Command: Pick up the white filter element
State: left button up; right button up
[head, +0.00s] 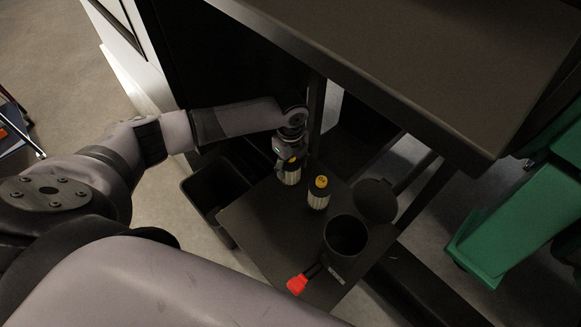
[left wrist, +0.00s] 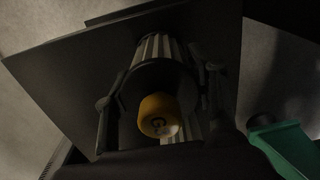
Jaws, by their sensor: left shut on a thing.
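The white filter element (head: 291,177) has a pale pleated body and a yellow part at its top. My left gripper (head: 289,160) is shut on it from above, and the fingers hide part of it. In the left wrist view the pleated body (left wrist: 154,48) and the yellow end (left wrist: 158,115) lie between the two fingers of the left gripper (left wrist: 160,110). I cannot tell whether its bottom touches the dark shelf (head: 255,235). A second pleated filter with a yellow cap (head: 319,192) stands upright just to the right. My right gripper is not in view.
An open black canister (head: 345,236) stands on the shelf, with a round dark lid (head: 376,200) behind it and a red handle (head: 297,285) at its front left. A black bin (head: 215,188) is left of the shelf. A dark frame post (head: 316,115) rises close beside my gripper.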

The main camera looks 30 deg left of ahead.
pick_arm(q)
jog(key=shift+r, duration=0.2)
notch_tip(320, 180, up, 25)
jog(key=p, duration=0.3)
jog(key=shift+f, duration=0.15)
dwell(0.3)
